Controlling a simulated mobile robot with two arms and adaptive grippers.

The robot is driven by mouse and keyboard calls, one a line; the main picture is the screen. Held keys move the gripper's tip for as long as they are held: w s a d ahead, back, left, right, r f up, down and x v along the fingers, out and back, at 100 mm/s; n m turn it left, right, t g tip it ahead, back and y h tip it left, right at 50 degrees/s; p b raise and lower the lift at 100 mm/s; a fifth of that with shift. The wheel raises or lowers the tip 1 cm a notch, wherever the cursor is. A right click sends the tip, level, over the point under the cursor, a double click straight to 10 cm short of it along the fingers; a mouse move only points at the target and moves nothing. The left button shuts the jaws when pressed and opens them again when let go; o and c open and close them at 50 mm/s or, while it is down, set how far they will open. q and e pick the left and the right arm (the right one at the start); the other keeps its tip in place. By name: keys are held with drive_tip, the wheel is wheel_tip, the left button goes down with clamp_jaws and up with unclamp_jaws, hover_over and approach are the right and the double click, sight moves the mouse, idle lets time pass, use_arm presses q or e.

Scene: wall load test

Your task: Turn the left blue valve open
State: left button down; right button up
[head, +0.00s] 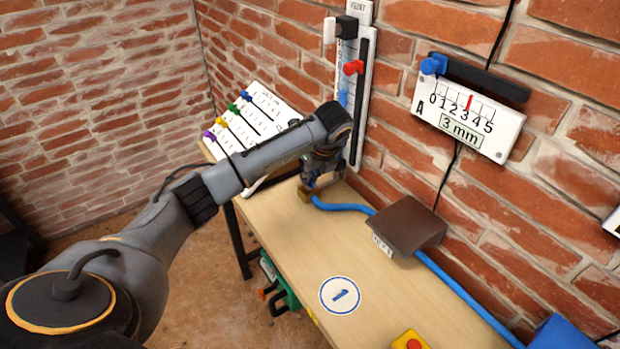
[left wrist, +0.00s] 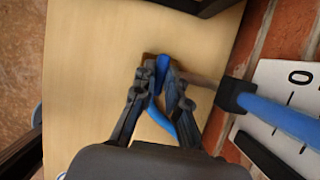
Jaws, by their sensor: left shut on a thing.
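A blue hose (head: 342,206) starts at a small brass-coloured fitting (head: 305,193) at the table's far end. My left gripper (head: 314,183) points down at this fitting, and the arm hides much of it. In the left wrist view my left gripper (left wrist: 163,82) is shut on an upright blue piece (left wrist: 162,68), which looks like the blue valve's handle. A dark base shows behind it, and the blue hose (left wrist: 158,118) passes between the fingers. How far the handle is turned cannot be told. My right gripper is not in view.
A brown box (head: 405,228) stands on the wooden table (head: 300,250) by the brick wall. A vertical gauge (head: 365,90) with a red marker is close beside my arm. A wall gauge (head: 468,112) reads 3 mm. A sloped board (head: 265,115) with coloured sliders is behind.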

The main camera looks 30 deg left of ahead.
use_arm(q)
drive_tip(key=shift+n, duration=0.3)
drive_tip(key=c, duration=1.4)
unclamp_jaws()
drive_tip(key=shift+o, duration=0.2)
drive_tip(key=shift+r, duration=0.1)
drive_tip(key=v, duration=1.2)
drive_tip(key=shift+w+d, duration=0.1)
